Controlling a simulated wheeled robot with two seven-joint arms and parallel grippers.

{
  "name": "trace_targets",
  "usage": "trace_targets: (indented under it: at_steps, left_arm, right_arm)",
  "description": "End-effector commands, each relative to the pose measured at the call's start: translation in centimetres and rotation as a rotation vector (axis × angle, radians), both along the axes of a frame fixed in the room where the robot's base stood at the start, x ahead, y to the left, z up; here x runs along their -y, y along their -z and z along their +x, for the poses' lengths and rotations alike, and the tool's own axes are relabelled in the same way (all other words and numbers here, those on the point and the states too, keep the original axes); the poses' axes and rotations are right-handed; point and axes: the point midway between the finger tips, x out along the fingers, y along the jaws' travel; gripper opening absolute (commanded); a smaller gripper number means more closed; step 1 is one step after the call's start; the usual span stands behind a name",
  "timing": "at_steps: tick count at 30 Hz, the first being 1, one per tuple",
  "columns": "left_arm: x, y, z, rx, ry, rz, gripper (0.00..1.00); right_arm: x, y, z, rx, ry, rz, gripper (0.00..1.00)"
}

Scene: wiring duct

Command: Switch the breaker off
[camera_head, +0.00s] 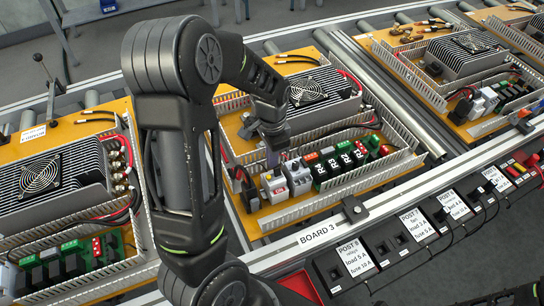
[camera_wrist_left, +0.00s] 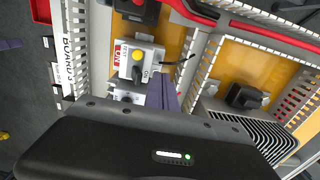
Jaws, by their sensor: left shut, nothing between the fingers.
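In the head view, two white breaker-like modules, one on the left (camera_head: 274,184) and one on the right (camera_head: 298,176), stand in the row on Board 3. My left gripper (camera_head: 273,157) is shut and empty, just above and behind the modules. Its purple-grey fingers (camera_wrist_left: 168,88) show beside the module in the wrist view; contact is unclear.
Slotted duct walls (camera_head: 335,182) fence the row. Relays with green and red parts (camera_head: 347,161) stand to the right, and a finned heatsink with a fan (camera_head: 308,92) is behind. Neighbouring boards lie either side. A front rail carries labelled fuse posts (camera_head: 418,224).

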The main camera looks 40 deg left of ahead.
Motion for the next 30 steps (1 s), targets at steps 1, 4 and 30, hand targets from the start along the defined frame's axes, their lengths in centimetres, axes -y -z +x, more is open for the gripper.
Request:
trace_targets:
  at_steps: [1, 4, 30]
  left_arm:
    - [0.0, 0.0, 0.0, 0.0, 0.0, 0.0, 0.0]
    - [0.0, 0.0, 0.0, 0.0, 0.0, 0.0, 0.0]
    - [2.0, 0.0, -1.0, 0.0, 0.001, 0.0, 0.0]
  right_arm:
    - [0.0, 0.0, 0.0, 0.0, 0.0, 0.0, 0.36]
    - [0.0, 0.0, 0.0, 0.0, 0.0, 0.0, 0.36]
    - [0.0, -0.4, 0.0, 0.0, 0.0, -0.001, 0.36]
